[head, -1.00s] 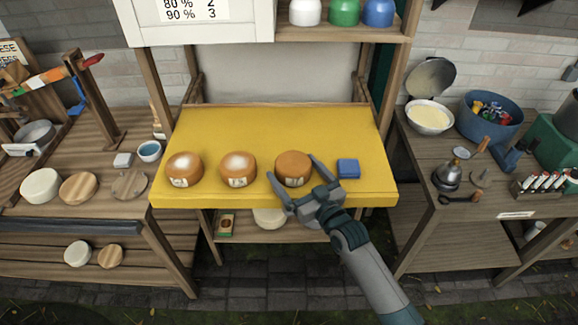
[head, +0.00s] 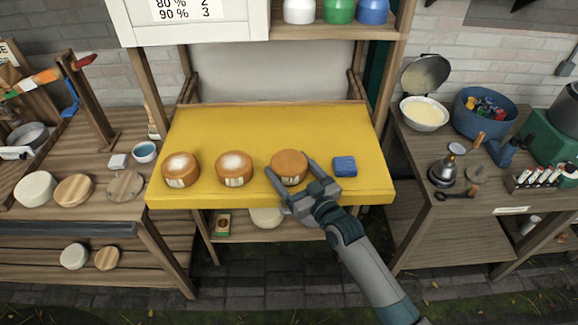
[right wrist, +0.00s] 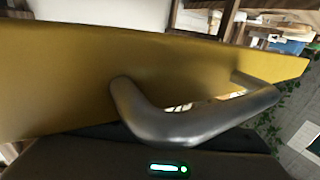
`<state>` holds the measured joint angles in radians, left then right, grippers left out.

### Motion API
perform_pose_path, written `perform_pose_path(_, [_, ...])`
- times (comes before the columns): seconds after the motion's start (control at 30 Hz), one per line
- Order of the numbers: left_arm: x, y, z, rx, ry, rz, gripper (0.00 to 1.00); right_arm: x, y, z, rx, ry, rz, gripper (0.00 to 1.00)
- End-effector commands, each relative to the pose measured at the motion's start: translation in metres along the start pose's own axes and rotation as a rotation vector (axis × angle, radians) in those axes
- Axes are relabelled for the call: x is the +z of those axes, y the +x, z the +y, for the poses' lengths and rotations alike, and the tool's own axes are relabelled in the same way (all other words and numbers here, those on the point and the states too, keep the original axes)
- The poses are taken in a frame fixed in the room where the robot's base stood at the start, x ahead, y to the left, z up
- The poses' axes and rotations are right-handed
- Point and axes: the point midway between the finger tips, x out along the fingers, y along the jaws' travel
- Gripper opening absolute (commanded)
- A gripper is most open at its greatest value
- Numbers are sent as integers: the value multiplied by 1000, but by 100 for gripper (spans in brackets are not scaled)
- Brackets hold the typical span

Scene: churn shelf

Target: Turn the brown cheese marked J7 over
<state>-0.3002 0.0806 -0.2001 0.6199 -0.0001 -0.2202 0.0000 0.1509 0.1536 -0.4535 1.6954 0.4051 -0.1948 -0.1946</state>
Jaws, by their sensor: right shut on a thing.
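Three brown cheeses stand in a row on the yellow board (head: 300,125): a left one (head: 181,168) and a middle one (head: 234,167), both with pale tops, and a right one (head: 289,163) with a plain brown top. The labels are too small to read, so I cannot tell which is J7. My right gripper (head: 289,168) is shut on the right cheese, a finger on each side. I cannot tell whether this cheese still touches the board. The right wrist view shows a grey finger (right wrist: 180,125) over the board. My left gripper is out of view.
A blue block (head: 344,166) lies on the board just right of the held cheese. The board's back is clear. Side tables hold wooden discs (head: 74,190) at left, and a white bowl (head: 424,113) and a blue tub (head: 486,112) at right.

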Motion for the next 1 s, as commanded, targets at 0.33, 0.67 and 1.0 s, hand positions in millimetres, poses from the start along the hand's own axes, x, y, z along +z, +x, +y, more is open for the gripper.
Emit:
perform_pose_path(0.33, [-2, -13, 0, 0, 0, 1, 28, -16, 0, 0, 0, 1, 4, 52])
perform_pose_path(0.67, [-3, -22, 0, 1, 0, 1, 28, -26, 0, 0, 0, 0, 4, 52])
perform_pose_path(1.0, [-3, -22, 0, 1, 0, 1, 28, -26, 0, 0, 0, 0, 4, 52])
